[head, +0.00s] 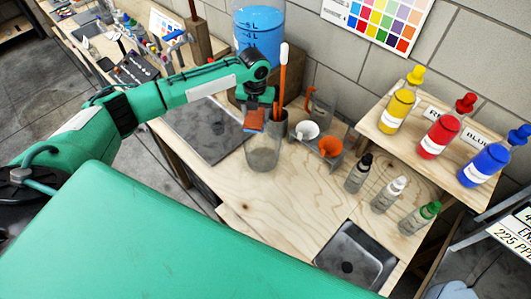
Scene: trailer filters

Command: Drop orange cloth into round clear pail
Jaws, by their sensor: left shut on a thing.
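The orange cloth (254,120) hangs from my left gripper (261,103), which is shut on it. The cloth is small and folded, and sits over the mouth of the round clear pail (263,155). The pail is a transparent cylinder standing upright on the wooden bench, and it looks empty. From this angle I cannot tell exactly how far the cloth is above the pail's rim. My right gripper is not in view.
A grey cup (278,122) with a long-handled brush stands just behind the pail. White and orange funnels (330,147) sit in a holder to the right. Small dropper bottles (388,193) and a sink (355,255) are further right. Bare wood (285,200) lies in front.

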